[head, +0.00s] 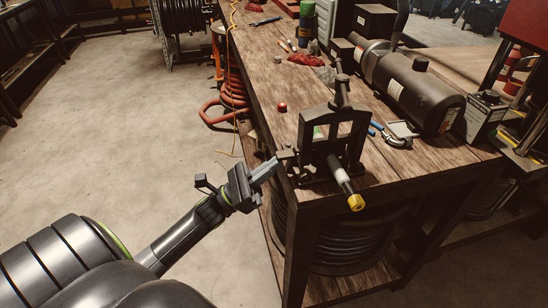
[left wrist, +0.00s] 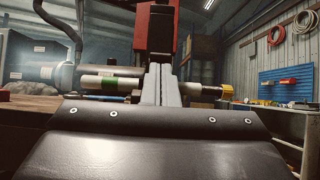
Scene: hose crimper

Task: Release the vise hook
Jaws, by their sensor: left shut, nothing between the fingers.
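A dark metal vise (head: 302,134) with an upright frame and a screw on top stands at the near corner of the workbench. A hose (head: 340,174) with a yellow end cap (head: 356,202) passes through it and sticks out at the front. A small dark piece, perhaps the hook (head: 286,156), juts from the vise's left side. My left gripper (head: 274,165) is shut and empty, its fingertips close to this piece; I cannot tell whether they touch. In the left wrist view, the shut fingers (left wrist: 161,84) stand in front of the hose (left wrist: 105,83). My right gripper is not in view.
The wooden workbench (head: 285,76) holds a large dark cylinder machine (head: 418,92) right of the vise. A red knob (head: 282,107) and a grey clamp-like tool (head: 402,130) lie near the vise. A red coiled hose (head: 232,92) hangs at the bench's left side. The floor on the left is clear.

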